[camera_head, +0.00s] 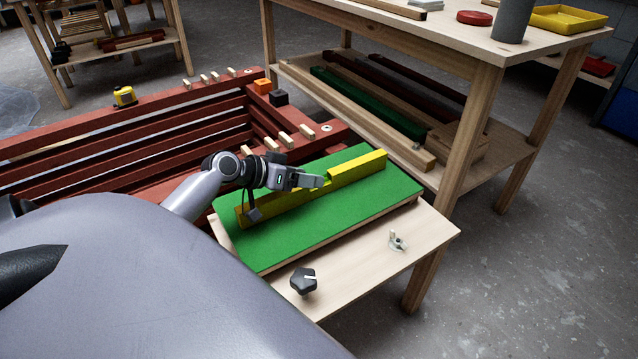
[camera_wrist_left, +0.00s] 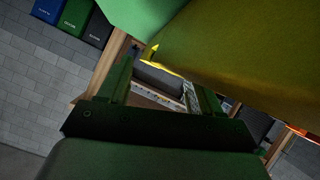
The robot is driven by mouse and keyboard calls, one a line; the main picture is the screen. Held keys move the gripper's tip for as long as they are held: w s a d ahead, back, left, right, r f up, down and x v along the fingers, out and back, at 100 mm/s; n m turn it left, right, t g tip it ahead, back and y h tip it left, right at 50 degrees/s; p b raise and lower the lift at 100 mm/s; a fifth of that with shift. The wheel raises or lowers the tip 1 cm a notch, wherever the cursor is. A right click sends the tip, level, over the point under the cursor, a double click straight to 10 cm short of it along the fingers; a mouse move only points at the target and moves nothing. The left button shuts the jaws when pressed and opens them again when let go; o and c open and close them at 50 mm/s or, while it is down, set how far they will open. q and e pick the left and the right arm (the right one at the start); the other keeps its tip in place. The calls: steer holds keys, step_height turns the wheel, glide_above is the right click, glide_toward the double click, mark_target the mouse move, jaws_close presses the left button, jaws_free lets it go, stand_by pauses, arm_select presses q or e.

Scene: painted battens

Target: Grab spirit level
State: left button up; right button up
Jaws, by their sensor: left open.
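A long yellow bar, which looks like the spirit level (camera_head: 358,167), lies on the green board (camera_head: 300,236). Its middle is partly hidden behind my left gripper (camera_head: 322,181), which is over the near side of the bar with its fingers at the bar's middle. In the left wrist view the yellow bar (camera_wrist_left: 245,50) fills the upper right, close to the fingers, and the green board (camera_wrist_left: 140,14) shows above it. The left gripper's two fingers (camera_wrist_left: 160,78) are apart with nothing visibly held between them. My right gripper does not show.
The green board rests on a pale wooden top (camera_head: 370,275) with a black star knob (camera_head: 303,281) and a metal wing nut (camera_head: 398,241). Red slatted battens (camera_head: 110,150) stand to the left. A wooden table (camera_head: 470,50) with a lower shelf stands behind.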

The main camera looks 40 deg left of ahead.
arm_select(q)
steer(key=shift+b+x, duration=0.35)
steer(key=shift+x, duration=1)
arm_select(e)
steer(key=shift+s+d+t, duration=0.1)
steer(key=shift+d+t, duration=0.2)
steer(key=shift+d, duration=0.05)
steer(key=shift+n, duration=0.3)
arm_select(q)
jaws_close()
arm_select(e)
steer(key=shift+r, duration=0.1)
